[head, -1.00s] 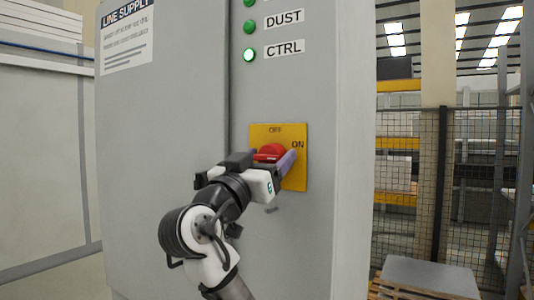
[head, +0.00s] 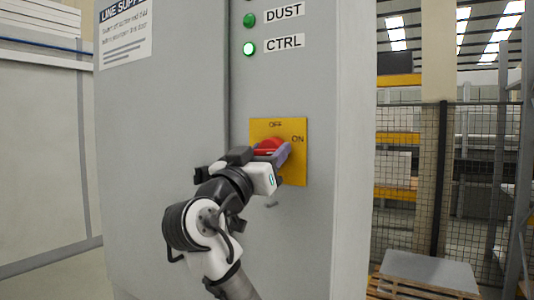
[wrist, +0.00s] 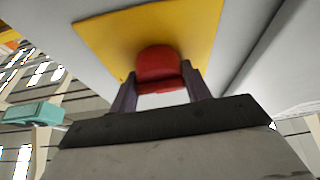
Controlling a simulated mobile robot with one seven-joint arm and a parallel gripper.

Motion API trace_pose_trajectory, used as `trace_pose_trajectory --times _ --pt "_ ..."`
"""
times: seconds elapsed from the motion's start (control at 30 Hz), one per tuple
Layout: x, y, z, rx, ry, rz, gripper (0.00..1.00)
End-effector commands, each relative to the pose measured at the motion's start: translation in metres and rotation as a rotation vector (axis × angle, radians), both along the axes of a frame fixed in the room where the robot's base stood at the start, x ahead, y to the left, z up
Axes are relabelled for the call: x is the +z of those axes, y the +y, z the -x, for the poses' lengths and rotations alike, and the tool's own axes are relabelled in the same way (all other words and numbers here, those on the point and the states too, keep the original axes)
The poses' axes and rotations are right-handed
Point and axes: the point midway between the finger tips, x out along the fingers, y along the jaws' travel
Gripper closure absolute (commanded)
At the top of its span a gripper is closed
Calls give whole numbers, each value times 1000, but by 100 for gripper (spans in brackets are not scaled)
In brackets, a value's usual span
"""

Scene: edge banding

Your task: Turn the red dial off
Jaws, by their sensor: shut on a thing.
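The red dial (head: 269,146) sits on a yellow plate (head: 295,165) on the front of the grey cabinet. The plate reads OFF at the top and ON at the right. In the wrist view the red dial (wrist: 158,68) lies between the two fingers of my gripper (wrist: 158,85). In the head view my gripper (head: 270,156) is at the plate, shut on the dial, and partly covers it. The dial's exact pointing direction is hard to tell behind the fingers.
The grey cabinet (head: 170,170) fills the middle of the head view. Green lamps stand above the plate, and the CTRL lamp (head: 249,48) looks lit. A mesh fence (head: 415,190) and a pallet with a grey sheet (head: 430,270) are at the right.

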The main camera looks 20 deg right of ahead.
Motion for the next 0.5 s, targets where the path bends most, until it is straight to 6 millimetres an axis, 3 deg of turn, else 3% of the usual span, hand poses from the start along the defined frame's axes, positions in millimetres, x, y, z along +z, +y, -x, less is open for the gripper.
trace_pose_trajectory --times 0.5 --pt "2 0 0 3 315 247 75"
